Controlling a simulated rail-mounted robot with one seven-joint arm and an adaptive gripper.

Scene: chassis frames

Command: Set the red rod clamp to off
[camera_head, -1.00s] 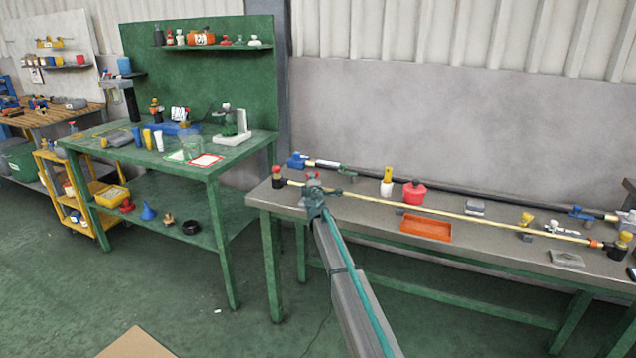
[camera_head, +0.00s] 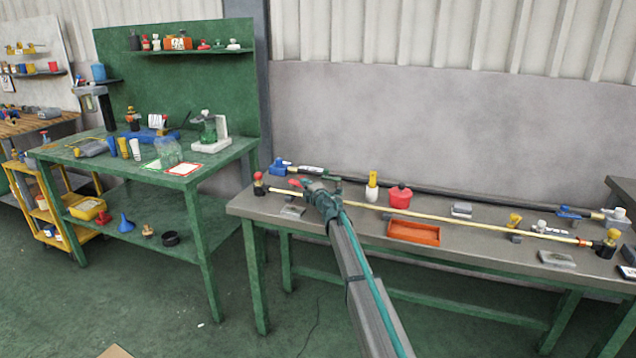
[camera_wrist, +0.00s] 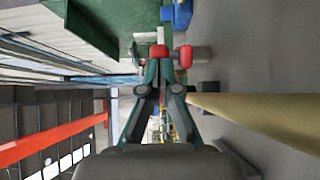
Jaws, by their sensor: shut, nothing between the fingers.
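My gripper (camera_head: 310,186) is over the left part of the bench, by the pale yellow rod (camera_head: 450,220). Its fingers are together and hold nothing. A red lever-like part (camera_head: 295,183), apparently the red rod clamp, shows just left of the fingertips. In the wrist view, a red piece (camera_wrist: 186,57) with a rounded end sits right at the fingertips (camera_wrist: 160,62); I cannot tell whether they touch. The rod runs to the right there (camera_wrist: 260,115). The clamp's body is mostly hidden by my gripper, and its lever setting is unclear.
A black end fitting with a red top (camera_head: 259,181) stands at the rod's left end. An orange tray (camera_head: 413,233), a red pot (camera_head: 400,196) and a yellow-topped white bottle (camera_head: 372,186) are on the bench. A dark pipe with a blue valve (camera_head: 280,167) runs behind.

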